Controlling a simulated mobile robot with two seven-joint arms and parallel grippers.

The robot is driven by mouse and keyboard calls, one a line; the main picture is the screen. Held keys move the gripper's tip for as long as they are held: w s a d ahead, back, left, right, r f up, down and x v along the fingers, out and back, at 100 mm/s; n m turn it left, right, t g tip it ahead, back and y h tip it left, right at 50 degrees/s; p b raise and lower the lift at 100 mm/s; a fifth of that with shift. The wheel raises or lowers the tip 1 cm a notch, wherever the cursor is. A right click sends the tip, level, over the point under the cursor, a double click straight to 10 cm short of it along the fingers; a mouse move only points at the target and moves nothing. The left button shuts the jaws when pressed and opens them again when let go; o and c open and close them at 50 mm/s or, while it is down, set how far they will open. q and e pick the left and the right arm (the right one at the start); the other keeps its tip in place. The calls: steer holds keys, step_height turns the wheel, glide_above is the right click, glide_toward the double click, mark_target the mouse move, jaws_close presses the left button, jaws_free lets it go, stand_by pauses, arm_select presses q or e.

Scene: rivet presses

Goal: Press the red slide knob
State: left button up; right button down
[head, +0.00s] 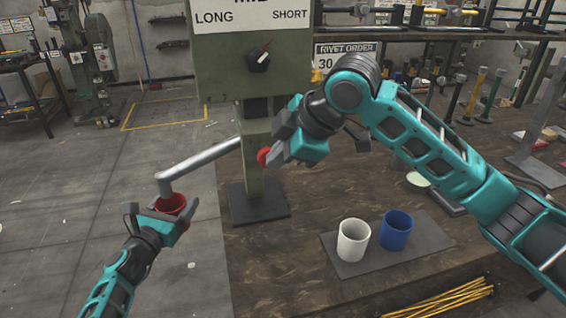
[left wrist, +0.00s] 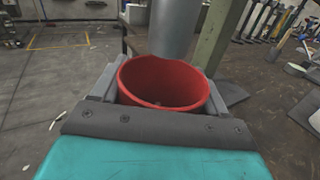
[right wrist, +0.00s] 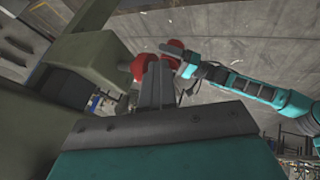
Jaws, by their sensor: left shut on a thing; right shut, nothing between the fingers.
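The red slide knob (head: 264,157) sits on the green press column, beside the slanted grey pipe. My right gripper (head: 276,153) is shut and empty, with its fingertips right at the knob. In the right wrist view the closed fingers (right wrist: 157,82) overlap the red knob (right wrist: 139,68); I cannot tell whether they touch it. My left gripper (head: 163,213) is shut on a red cup (head: 171,204). It holds the cup upright under the pipe's down-turned end (head: 164,185). In the left wrist view the visible inside of the red cup (left wrist: 165,85) looks nearly empty, with a small dark spot at the bottom.
The press (head: 237,75) has a LONG/SHORT dial (head: 259,58) above the knob. A white cup (head: 353,240) and a blue cup (head: 396,230) stand on a dark mat (head: 345,268) on the bench. Yellow rods (head: 440,300) lie at the front. A rivet order sign (head: 345,53) stands behind.

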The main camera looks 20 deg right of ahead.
steer(key=shift+w, duration=0.65)
steer(key=shift+s, duration=0.15)
steer(key=s+d+r, duration=0.3)
steer(key=s+r, duration=0.5)
steer(key=shift+s+d, duration=0.3)
steer(key=shift+d, duration=0.1)
steer(key=shift+s, duration=0.1)
